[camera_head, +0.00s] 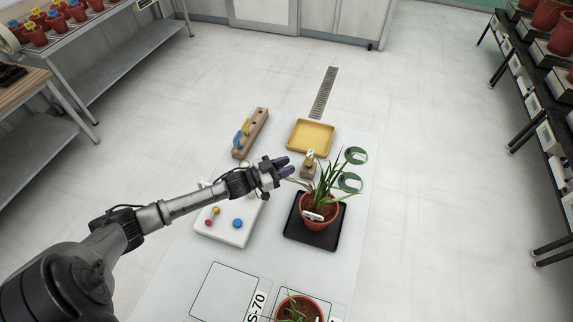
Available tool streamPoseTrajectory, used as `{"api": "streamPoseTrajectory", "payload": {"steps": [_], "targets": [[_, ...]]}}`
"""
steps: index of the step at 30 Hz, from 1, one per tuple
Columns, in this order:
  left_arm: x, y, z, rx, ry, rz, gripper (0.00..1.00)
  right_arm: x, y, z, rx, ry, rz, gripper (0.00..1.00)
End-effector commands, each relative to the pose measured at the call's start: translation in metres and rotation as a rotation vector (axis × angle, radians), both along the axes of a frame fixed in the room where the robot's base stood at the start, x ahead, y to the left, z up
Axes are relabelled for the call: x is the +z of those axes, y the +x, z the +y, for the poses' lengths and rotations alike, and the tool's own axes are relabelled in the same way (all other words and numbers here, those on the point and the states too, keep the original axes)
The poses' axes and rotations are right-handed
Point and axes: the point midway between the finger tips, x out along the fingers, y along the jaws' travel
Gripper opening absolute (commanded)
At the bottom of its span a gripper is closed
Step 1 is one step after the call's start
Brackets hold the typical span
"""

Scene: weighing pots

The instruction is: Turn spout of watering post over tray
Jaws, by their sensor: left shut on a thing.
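A black tray (293,233) lies on the light mat with a potted plant (319,214) standing on it, its long green leaves spreading up and outward. A white base (215,232) with coloured knobs is left of the tray. My left gripper (286,166), with purple fingertips, is above and between the base and the tray. It is shut on a thin part that looks like the watering post's spout. The post itself is mostly hidden by my arm, and where the spout's end points is hard to tell. My right gripper is not in view.
A yellow tray (311,138), a wooden holder (257,128) with blue and yellow items, a small wooden block (308,169) and green rings (356,155) are farther back. Another potted plant (300,310) stands at the front. Pot-laden benches line both sides; the floor between is clear.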

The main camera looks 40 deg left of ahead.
Motion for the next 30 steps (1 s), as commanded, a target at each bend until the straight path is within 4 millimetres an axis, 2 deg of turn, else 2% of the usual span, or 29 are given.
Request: {"api": "streamPoseTrajectory", "payload": {"steps": [4, 5, 11, 22, 26, 30], "targets": [[0.000, -0.001, -0.001, -0.003, 0.000, -0.001, 0.00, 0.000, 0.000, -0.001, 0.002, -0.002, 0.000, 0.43], [0.000, -0.001, -0.002, -0.003, 0.000, -0.001, 0.30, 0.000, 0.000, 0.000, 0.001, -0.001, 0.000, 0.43], [0.000, 0.000, -0.001, -0.002, 0.000, -0.001, 0.49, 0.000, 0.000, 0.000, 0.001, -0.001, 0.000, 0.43], [-0.001, -0.006, 0.001, 0.000, 0.000, 0.001, 0.50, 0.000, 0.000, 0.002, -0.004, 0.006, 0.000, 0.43], [-0.001, -0.021, 0.006, -0.001, 0.001, 0.002, 0.50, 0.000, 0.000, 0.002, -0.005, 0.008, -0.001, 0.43], [-0.002, -0.044, 0.014, -0.001, 0.001, 0.004, 0.50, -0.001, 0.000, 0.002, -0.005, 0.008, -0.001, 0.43]]}}
